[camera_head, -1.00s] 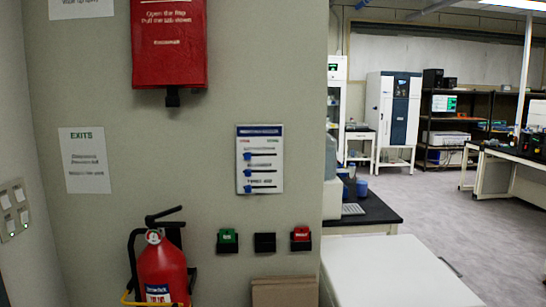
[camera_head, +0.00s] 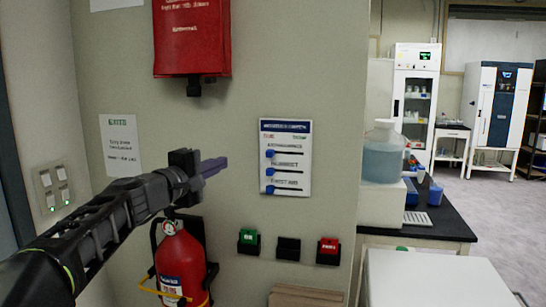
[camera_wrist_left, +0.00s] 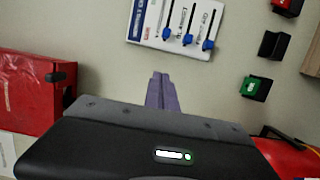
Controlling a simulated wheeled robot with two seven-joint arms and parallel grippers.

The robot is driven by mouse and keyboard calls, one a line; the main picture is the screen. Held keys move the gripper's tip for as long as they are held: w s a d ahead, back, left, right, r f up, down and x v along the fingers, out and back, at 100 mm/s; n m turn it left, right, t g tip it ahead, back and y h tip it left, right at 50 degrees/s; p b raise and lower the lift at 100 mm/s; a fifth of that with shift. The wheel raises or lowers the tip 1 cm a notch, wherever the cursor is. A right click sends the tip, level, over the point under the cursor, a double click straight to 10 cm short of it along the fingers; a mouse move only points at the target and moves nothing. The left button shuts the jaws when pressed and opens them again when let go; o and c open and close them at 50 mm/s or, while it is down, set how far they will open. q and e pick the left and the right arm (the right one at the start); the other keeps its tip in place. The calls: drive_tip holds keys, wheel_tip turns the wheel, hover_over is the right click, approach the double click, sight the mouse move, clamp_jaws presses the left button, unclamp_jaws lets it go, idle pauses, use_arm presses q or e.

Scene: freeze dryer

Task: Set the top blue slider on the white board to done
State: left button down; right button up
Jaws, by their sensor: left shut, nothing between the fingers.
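The white board (camera_head: 293,184) hangs on the grey wall with a dark blue header and three blue sliders on black horizontal tracks. The top blue slider (camera_head: 270,154) sits at the left end of its track, as do the other two below it. The board (camera_wrist_left: 150,14) also shows rotated in the left wrist view. My left gripper (camera_head: 226,162) is left of the board, shut and empty, its purple fingers pointing toward the board and apart from it. The closed fingers (camera_wrist_left: 161,77) also show in the left wrist view. My right gripper is not in view.
A red box (camera_head: 192,38) hangs above, and a red fire extinguisher (camera_head: 183,262) stands below my left arm. Green (camera_head: 249,241), black (camera_head: 288,248) and red (camera_head: 328,251) wall units sit under the board. A lab bench (camera_head: 425,224) is at right.

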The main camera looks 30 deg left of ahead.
sight(270, 153)
use_arm(q)
drive_tip(key=w+p, duration=0.1)
drive_tip(key=w, duration=0.2)
drive_tip(key=w+d+p, duration=0.1)
drive_tip(key=w, duration=0.3)
drive_tip(key=w+d+p, duration=0.1)
drive_tip(key=w, duration=0.2)
drive_tip(key=shift+w+d+p, duration=0.1)
drive_tip(key=shift+w+p, duration=0.25)
drive_tip(key=shift+w, duration=0.05)
drive_tip(key=shift+w+d+f, duration=0.1)
drive_tip(key=shift+w+d, duration=0.1)
drive_tip(key=d+b, duration=0.1)
drive_tip(key=d, duration=0.1)
drive_tip(key=w+d+b, duration=0.1)
drive_tip(key=d, duration=0.1)
drive_tip(key=w+d+b, duration=0.1)
drive_tip(key=d, duration=0.2)
drive_tip(key=shift+w+f, duration=0.1)
drive_tip(key=shift+w, duration=0.1)
drive_tip(key=shift+d, duration=0.15)
